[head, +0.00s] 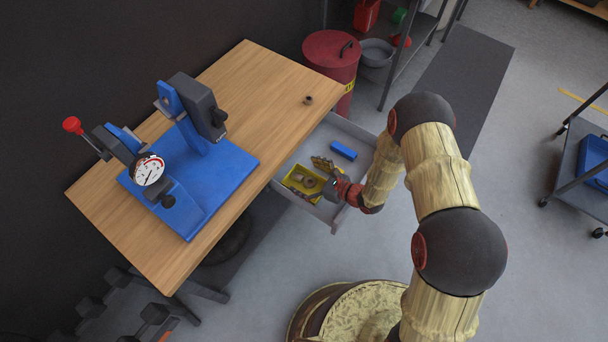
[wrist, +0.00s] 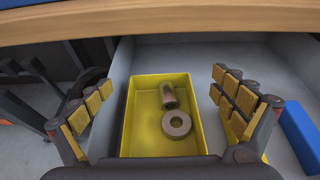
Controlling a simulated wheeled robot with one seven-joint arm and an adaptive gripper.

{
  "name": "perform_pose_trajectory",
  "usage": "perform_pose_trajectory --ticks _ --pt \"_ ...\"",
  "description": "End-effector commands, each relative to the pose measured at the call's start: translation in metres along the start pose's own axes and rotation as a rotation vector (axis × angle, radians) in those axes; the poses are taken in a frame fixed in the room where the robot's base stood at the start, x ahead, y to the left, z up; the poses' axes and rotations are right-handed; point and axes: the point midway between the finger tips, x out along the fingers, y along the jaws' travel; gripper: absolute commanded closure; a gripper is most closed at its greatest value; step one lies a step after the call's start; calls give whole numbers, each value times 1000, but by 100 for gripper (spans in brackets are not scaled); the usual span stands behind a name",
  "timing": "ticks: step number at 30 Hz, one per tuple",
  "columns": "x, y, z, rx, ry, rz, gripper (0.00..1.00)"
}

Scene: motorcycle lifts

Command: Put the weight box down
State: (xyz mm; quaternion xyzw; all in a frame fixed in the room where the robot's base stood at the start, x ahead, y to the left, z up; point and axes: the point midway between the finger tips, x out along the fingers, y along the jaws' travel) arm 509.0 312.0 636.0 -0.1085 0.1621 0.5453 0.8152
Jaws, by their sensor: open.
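The weight box, a yellow open box (wrist: 127,130), rests inside the pulled-out drawer and also shows in the head view (head: 291,187). It holds a metal ring (wrist: 177,125) and a small metal cylinder (wrist: 168,97). My gripper (wrist: 162,85) is open above the box, with its padded fingers spread to either side. No contact with the box walls shows. The head view shows my gripper (head: 320,176) low over the drawer, hiding part of the box. Another yellow surface (wrist: 237,124) shows partly behind the right finger.
The grey drawer (head: 350,128) is open below the wooden tabletop (head: 262,75). A blue block (head: 343,150) lies in the drawer to the right of the box. A blue test stand (head: 190,180) and a small nut-like part (head: 308,100) are on the tabletop. A red bin (head: 331,60) stands behind.

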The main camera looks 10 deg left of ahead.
Motion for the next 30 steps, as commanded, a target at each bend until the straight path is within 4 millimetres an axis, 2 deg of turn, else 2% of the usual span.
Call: perform_pose_trajectory --ticks 7,13,24,30 --pt "-1 0 1 1 1 1 3" --pt "-9 0 15 1 1 -1 3" --pt "-89 -1 13 2 1 -4 3" --pt "-115 0 12 2 1 -2 3"
